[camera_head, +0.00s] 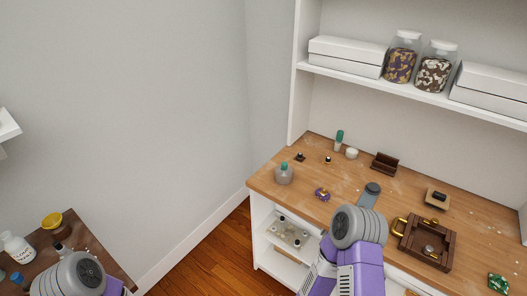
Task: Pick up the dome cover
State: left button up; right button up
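I cannot single out a dome cover for certain in the head view. A dark wooden tray (448,263) with a brass handle stands on the workbench and holds a small roundish piece (429,250), too small to make out.
A small table (70,225) with bottles stands at left.

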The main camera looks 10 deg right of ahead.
aim_at(283, 173)
jog(key=k, duration=0.4)
jog(key=z, duration=0.8)
jog(key=i, duration=1)
jog(key=u, duration=0.35)
